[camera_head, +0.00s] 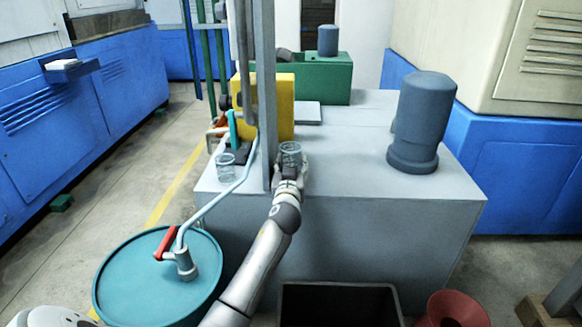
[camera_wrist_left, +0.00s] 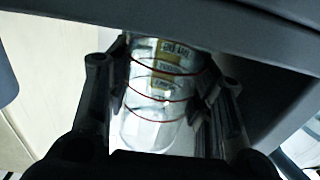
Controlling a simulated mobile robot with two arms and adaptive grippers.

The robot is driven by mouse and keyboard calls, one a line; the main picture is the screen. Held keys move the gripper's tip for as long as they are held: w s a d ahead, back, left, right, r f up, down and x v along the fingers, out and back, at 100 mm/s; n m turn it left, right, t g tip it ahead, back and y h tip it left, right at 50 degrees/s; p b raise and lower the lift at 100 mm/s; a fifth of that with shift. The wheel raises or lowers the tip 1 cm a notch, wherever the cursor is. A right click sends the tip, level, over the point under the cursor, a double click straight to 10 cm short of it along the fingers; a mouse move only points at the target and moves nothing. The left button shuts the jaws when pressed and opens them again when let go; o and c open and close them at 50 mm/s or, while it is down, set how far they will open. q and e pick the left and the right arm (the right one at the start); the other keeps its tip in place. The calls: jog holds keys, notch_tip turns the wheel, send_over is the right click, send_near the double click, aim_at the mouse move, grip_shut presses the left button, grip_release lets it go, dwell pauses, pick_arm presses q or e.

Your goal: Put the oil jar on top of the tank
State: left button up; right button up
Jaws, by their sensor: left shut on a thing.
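My left gripper (camera_head: 291,172) is shut on a clear glass oil jar (camera_head: 291,152), at the front edge of the grey tank (camera_head: 350,167). The jar appears upright at about the level of the tank top; I cannot tell whether it touches it. In the left wrist view the jar (camera_wrist_left: 158,105), with red lines and a label, sits between the two dark fingers of my gripper (camera_wrist_left: 160,100). A second clear jar (camera_head: 226,168) stands on the tank's front left corner. My right gripper is not in view.
A grey vertical post (camera_head: 265,90) rises just left of my gripper. A blue-grey motor (camera_head: 420,120) stands on the tank's right part, a yellow block (camera_head: 275,105) behind. A teal drum (camera_head: 150,285) with a pipe stands front left. The tank top's middle is clear.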

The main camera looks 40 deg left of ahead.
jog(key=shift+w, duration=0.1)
pick_arm(q)
jog(key=shift+f, duration=0.1)
jog(key=o, duration=0.9)
jog(key=shift+c, duration=0.2)
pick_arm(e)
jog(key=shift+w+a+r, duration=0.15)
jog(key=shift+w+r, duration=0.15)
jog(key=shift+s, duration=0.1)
